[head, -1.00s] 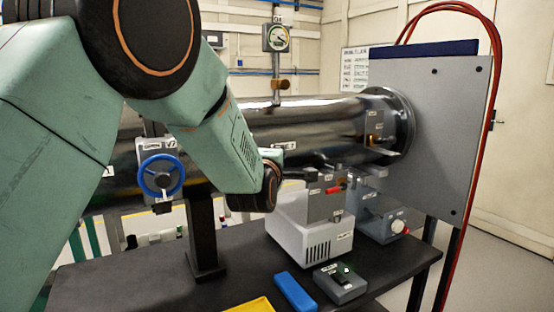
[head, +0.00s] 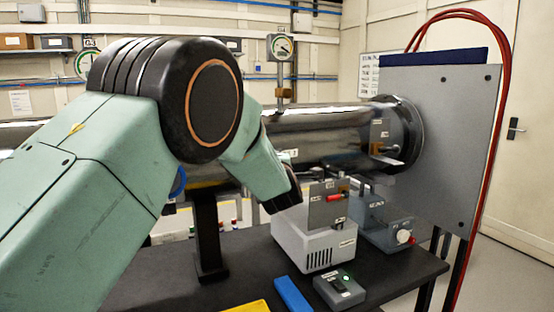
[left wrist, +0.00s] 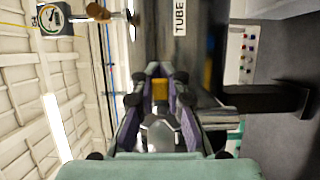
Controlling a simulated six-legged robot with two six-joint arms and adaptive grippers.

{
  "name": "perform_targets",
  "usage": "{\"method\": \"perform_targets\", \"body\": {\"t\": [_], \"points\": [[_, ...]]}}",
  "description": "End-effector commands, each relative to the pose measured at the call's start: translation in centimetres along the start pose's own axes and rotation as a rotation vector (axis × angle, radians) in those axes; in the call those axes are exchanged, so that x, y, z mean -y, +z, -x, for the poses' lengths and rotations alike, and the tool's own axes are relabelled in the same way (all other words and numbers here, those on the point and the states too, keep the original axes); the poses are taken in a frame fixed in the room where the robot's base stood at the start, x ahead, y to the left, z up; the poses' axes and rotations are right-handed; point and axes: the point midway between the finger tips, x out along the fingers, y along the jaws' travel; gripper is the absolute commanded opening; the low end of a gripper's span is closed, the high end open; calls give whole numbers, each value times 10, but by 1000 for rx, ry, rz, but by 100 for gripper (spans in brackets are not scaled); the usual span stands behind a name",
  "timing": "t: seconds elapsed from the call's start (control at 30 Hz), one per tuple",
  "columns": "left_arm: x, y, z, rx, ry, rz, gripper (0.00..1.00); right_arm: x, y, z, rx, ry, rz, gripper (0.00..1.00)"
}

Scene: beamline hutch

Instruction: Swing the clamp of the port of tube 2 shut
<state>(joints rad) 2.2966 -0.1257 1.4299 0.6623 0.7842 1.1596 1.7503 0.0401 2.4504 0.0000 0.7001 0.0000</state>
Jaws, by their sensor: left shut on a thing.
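The dark metal tube (head: 325,128) runs across the head view behind my left arm. In the left wrist view the tube (left wrist: 205,50) has a white label reading "TUBE"; its number is cut off. My left gripper (left wrist: 159,82) points at the tube, its two fingers shut on a small yellow piece (left wrist: 159,90). This could be the clamp, but its shape is mostly hidden by the fingers. A shiny rounded shape shows between the finger bases. In the head view my own arm hides the left gripper and the port. My right gripper is not in view.
A dial gauge (head: 282,47) stands above the tube. A blue handwheel (head: 178,183) is mostly behind my arm. A white instrument box (head: 305,240), a switch box (head: 340,291) and a blue block (head: 292,295) stand on the dark bench. A grey plate (head: 455,150) with red hoses stands right.

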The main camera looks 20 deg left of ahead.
Motion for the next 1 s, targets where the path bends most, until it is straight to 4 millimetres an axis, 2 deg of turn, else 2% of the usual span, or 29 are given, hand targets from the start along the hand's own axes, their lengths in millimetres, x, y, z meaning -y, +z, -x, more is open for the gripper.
{"method": "perform_targets", "body": {"t": [0.5, 1.0], "points": [[-2, -1, -30, -240, 3, 1, 0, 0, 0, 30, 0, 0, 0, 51], [-2, -4, -36, -379, 3, 1, 0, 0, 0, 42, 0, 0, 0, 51]]}}
